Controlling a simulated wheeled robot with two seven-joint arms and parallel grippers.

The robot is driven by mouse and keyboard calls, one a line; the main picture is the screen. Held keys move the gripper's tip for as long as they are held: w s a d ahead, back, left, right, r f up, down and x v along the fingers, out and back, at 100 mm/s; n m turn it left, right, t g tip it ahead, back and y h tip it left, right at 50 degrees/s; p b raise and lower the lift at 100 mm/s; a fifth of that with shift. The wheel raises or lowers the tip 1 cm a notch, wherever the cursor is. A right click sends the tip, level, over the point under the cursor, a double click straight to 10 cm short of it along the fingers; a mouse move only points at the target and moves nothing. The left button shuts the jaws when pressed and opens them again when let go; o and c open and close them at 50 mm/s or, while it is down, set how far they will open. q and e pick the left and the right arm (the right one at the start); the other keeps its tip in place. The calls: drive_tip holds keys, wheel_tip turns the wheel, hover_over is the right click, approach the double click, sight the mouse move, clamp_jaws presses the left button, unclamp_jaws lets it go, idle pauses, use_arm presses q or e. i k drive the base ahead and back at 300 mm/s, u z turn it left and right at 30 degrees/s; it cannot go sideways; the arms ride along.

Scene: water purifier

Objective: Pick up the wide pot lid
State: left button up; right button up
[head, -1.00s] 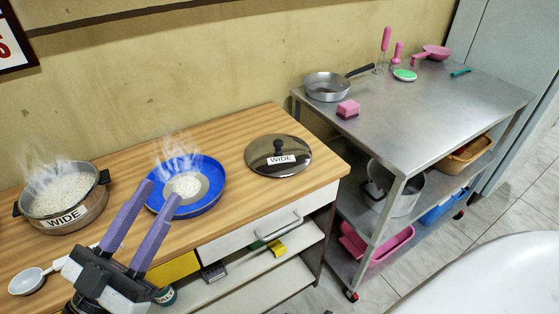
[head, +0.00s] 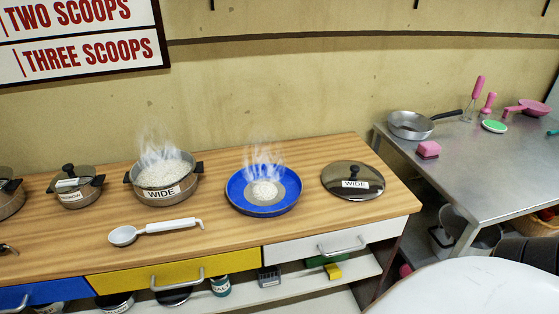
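The wide pot lid (head: 352,180) lies on the wooden counter (head: 317,225) near its right end. It is a dark, shiny dome with a black knob and a white "WIDE" label. The wide pot (head: 165,179), steaming and filled with white grains, stands uncovered further left on the counter. A blue bowl (head: 264,190) with a small heap of white grains, also steaming, sits between the pot and the lid. Neither of my grippers shows in the head view now.
A white ladle (head: 155,231) lies in front of the wide pot. A smaller lidded pot (head: 76,186) stands to its left. A metal cart (head: 480,165) with a pan (head: 410,125) and pink sponge (head: 428,149) stands at the right. A white rounded surface (head: 480,288) fills the lower right.

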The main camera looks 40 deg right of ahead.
sight(351, 180)
drive_tip(key=u, duration=2)
drive_tip(key=k, duration=1.45)
drive_tip(key=z, duration=1.55)
